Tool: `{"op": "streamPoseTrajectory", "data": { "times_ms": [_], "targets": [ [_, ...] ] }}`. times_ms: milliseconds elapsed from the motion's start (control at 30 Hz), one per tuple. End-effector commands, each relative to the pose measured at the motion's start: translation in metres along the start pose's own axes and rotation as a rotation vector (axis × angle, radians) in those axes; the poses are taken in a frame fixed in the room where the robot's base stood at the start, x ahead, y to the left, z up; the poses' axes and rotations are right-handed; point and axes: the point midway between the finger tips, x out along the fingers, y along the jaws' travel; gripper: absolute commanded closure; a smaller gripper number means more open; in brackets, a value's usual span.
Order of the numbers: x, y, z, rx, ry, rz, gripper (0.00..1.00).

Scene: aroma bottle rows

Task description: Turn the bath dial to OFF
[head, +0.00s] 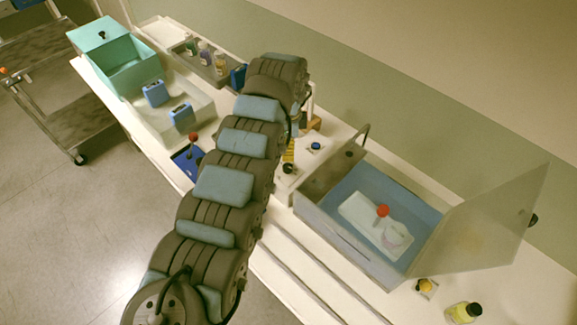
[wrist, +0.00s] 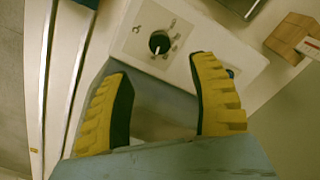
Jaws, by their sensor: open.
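The bath dial (wrist: 159,42) is a round black knob with a white pointer mark on a pale panel, with small markings around it that I cannot read. In the head view the dial (head: 289,168) shows as a small dark knob on the panel beside the bath. My gripper (wrist: 162,75) is open, with two ridged yellow fingers spread apart and nothing between them. The dial lies ahead of the fingertips, apart from them. In the head view the yellow of my gripper (head: 288,151) shows just above the dial, and my arm hides most of it.
A blue button (head: 316,146) sits right of the dial. The bath (head: 340,236), its clear lid (head: 492,215) raised, holds a white carrier with a red knob. A brown box (wrist: 290,33) stands behind the panel. A yellow bottle (head: 463,313) stands at front right.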

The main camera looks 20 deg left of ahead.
Motion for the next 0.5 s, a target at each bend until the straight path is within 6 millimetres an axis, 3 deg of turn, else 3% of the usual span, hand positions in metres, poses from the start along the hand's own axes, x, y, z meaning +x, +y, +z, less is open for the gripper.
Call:
{"op": "streamPoseTrajectory", "data": {
  "times_ms": [200,500],
  "targets": [
    [0.040,0.002,-0.001,0.003,0.000,0.004,0.40],
    [0.083,0.000,-0.002,0.001,0.001,0.000,0.40]
  ]
}}
